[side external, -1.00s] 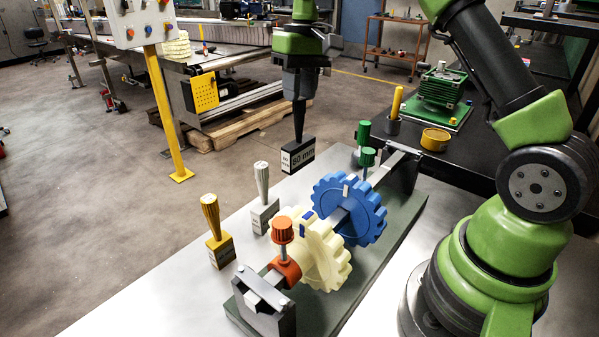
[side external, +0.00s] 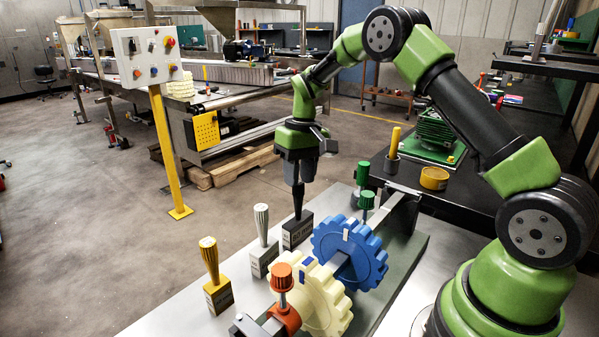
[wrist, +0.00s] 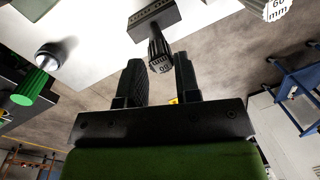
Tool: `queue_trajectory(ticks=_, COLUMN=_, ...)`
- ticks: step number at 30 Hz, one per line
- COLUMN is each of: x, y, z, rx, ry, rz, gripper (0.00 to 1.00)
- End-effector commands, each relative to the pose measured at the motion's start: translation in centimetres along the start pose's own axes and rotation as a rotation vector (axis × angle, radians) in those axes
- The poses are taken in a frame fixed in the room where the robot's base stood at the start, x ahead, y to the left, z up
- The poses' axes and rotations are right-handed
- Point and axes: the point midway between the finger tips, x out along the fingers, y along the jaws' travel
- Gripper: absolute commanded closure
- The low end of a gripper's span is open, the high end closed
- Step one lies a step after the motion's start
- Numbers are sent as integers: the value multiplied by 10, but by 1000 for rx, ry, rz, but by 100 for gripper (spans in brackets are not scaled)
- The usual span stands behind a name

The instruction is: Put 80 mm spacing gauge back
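The 80 mm spacing gauge is a dark block (side external: 297,233) with a tapered black handle (side external: 298,203). It is upright at the back end of a row of gauges, on or just above the pale table; contact is hard to tell. In the wrist view its labelled handle top (wrist: 160,62) sits between my fingertips, with the block (wrist: 153,18) beyond. My gripper (side external: 297,182) points down at the handle.
A white-handled gauge (side external: 263,256) and a yellow gauge (side external: 217,292) stand nearby in the row. To the right, a fixture carries a blue gear (side external: 325,242), a cream gear (side external: 322,310), an orange knob (side external: 282,278) and green knobs (side external: 367,201). The floor left is open.

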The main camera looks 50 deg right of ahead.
Motion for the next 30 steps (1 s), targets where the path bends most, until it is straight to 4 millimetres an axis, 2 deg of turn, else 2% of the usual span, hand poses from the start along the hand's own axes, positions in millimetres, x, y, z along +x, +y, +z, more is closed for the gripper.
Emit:
queue_trajectory(ticks=1, x=0, y=0, z=0, rx=0, ry=0, rz=0, gripper=58)
queue_trajectory(ticks=2, x=0, y=0, z=0, rx=0, ry=0, rz=0, gripper=51)
queue_trajectory(ticks=3, x=0, y=0, z=0, rx=0, ry=0, rz=0, gripper=48)
queue_trajectory(ticks=11, x=-1, y=0, z=0, rx=0, ry=0, rz=0, gripper=48)
queue_trajectory(ticks=14, x=-8, y=0, z=0, rx=-1, ry=2, rz=1, gripper=48)
queue_trajectory(ticks=17, x=-25, y=0, z=-1, rx=-2, ry=5, rz=1, gripper=48)
queue_trajectory(ticks=24, x=-79, y=0, z=-1, rx=0, ry=6, rz=1, gripper=48)
queue_trajectory(ticks=30, x=-110, y=0, z=-1, rx=-2, ry=3, rz=2, gripper=48)
